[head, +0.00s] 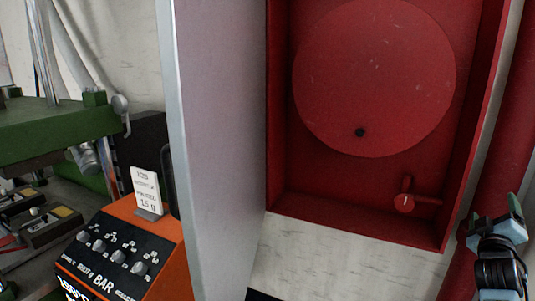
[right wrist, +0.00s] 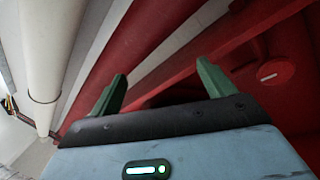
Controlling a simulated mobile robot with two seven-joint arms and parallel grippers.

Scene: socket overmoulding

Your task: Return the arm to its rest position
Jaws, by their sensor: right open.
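My right gripper (head: 492,212) is at the lower right of the head view, in front of the red pipe and to the right of the red cabinet. In the right wrist view its two green fingers (right wrist: 160,88) stand apart with nothing between them. The fingers point toward red surfaces beyond them; I cannot tell the exact gap. My left gripper is not in either view.
An open red cabinet (head: 280,140) holds a round red disc (head: 375,75) and a red valve (head: 404,202). Its grey door (head: 218,150) stands open on the left. An orange control box (head: 120,250) and green machine (head: 55,130) are farther left. A red pipe (head: 508,130) runs at right.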

